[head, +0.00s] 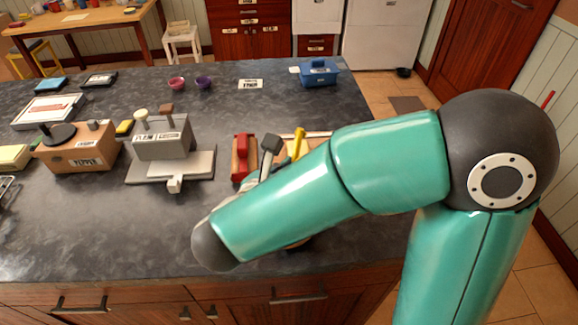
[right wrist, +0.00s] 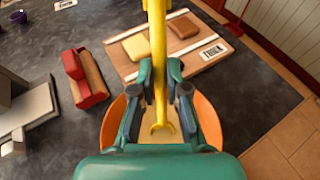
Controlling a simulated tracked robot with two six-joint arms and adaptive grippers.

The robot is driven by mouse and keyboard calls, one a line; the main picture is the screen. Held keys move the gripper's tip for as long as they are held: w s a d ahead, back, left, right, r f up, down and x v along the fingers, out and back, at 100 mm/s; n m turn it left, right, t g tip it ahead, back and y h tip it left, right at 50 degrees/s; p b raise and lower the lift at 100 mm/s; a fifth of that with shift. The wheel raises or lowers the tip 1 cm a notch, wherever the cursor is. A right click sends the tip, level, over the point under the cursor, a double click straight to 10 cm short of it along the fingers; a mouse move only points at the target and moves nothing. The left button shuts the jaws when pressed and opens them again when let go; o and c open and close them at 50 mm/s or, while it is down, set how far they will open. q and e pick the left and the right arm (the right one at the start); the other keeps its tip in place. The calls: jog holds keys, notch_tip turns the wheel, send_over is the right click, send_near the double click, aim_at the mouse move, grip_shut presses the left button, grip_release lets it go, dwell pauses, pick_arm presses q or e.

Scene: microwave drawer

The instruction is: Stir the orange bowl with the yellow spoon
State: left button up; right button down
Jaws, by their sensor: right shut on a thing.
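The yellow spoon (right wrist: 158,45) is between the fingers of my right gripper (right wrist: 160,80), which is shut on it. Its upper part also shows in the head view (head: 299,143), beside my arm. The orange bowl (right wrist: 209,122) lies below the gripper in the right wrist view, with its sides showing left and right of the fingers. The spoon's lower end lies over the bowl's pale inside; I cannot tell whether it touches. In the head view my right arm hides most of the bowl and gripper. My left gripper is not in view.
A red block-like object (right wrist: 84,78) stands left of the bowl. A wooden board (right wrist: 192,62) with a yellow and a brown block lies beyond it. A grey device (head: 163,140) and a pepper box (head: 78,150) stand further left.

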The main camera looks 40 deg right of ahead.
aim_at(297, 140)
jog(key=shift+w+d+r+p, duration=0.25)
jog(key=shift+d+r+p, duration=0.15)
jog(key=shift+r+p, duration=0.85)
jog(key=shift+w+d+r+p, duration=0.2)
jog(key=shift+d+r+p, duration=0.25)
jog(key=shift+r+p, duration=0.8)
jog(key=shift+w+d+r+p, duration=0.25)
jog(key=shift+d+r+p, duration=0.15)
jog(key=shift+r+p, duration=0.85)
jog(key=shift+r, duration=0.15)
notch_tip(297, 140, up, 4)
jog(key=p, duration=0.3)
